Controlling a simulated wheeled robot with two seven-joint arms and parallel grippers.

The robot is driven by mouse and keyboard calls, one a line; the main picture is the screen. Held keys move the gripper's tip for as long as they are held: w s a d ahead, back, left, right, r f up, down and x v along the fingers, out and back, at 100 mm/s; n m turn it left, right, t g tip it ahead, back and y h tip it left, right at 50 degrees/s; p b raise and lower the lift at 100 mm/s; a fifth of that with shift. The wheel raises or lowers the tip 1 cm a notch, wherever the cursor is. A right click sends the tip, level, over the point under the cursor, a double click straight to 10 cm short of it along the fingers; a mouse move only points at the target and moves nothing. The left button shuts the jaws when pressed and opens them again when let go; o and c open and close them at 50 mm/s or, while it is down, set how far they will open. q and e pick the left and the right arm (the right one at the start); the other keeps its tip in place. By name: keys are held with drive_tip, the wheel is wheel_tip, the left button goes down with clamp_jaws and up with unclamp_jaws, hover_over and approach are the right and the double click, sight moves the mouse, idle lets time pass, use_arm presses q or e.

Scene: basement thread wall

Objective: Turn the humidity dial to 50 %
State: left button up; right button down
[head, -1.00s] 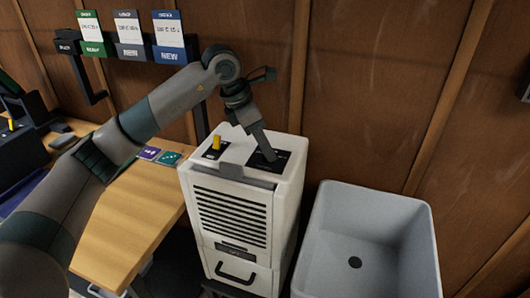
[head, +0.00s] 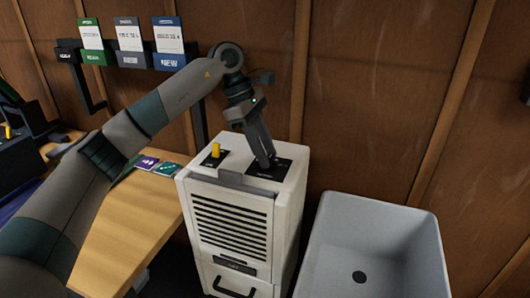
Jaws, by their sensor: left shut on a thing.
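The white dehumidifier (head: 285,205) stands at the middle of the head view, with a dark vent grille on its front. On its top right is a black dial plate (head: 284,170). My left gripper (head: 268,162) points down at this plate and is shut on the humidity dial, which the fingers hide. The dial's pointer and the scale marks cannot be read. A yellow switch (head: 215,150) stands upright on a second black plate at the top left of the machine. My right gripper is not in view.
A grey sink (head: 410,225) with a drain stands right of the machine. A wooden table (head: 140,215) with small purple and green cards (head: 166,168) is on the left. Cards hang in holders on the wooden wall (head: 166,30) behind.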

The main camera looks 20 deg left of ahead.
use_arm(q)
drive_tip(key=shift+r, duration=0.1)
drive_tip(key=o, duration=1)
drive_tip(key=shift+o, duration=0.2)
drive_tip(key=shift+a+r, duration=0.25)
drive_tip(key=shift+r, duration=0.25)
drive_tip(key=b+v, duration=0.1)
drive_tip(key=v, duration=1.5)
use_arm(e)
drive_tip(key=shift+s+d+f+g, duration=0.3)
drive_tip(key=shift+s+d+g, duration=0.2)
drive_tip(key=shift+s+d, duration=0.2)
use_arm(q)
drive_tip(key=shift+a+r, duration=0.1)
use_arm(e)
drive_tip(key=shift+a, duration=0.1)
use_arm(q)
drive_tip(key=shift+s, duration=0.1)
